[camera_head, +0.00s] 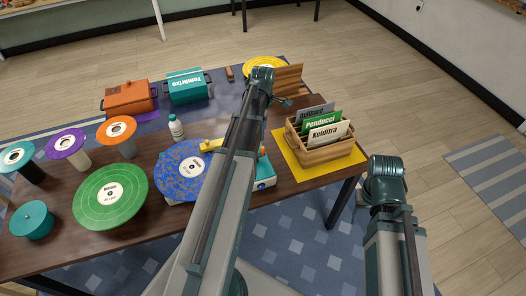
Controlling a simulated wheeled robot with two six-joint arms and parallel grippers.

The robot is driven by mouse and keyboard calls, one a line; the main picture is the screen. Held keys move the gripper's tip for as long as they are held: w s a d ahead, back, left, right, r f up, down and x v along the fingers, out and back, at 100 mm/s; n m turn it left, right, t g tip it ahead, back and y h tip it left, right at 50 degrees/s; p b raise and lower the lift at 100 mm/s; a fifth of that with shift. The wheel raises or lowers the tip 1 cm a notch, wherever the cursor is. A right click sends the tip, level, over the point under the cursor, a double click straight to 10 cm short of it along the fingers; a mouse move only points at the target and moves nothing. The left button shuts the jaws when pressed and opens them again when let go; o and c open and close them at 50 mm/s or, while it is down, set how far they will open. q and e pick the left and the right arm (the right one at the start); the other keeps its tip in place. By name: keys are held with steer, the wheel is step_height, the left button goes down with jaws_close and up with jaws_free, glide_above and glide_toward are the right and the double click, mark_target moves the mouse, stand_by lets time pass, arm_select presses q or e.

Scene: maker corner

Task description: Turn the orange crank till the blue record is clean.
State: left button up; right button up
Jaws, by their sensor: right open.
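The blue record (181,168) lies on the cleaning machine left of my left arm. It has a white label and brownish patches over its surface. A yellow bar (210,145) reaches over its far edge. The machine's white and teal body (265,180) shows right of my arm. A small orange part (262,151), perhaps the crank, shows beside the arm, mostly hidden. My left arm crosses the middle of the view; its gripper cannot be made out. My right gripper (386,187) is open, off the table's right side and well apart from the machine; its fingers are hard to make out.
A wooden crate (326,154) with record sleeves stands on a yellow mat at right. Orange (128,98) and teal (187,87) boxes stand behind.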

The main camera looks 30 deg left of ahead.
mark_target(263, 147)
arm_select(q)
step_height(263, 147, down, 11)
steer(key=b, duration=1)
jaws_close()
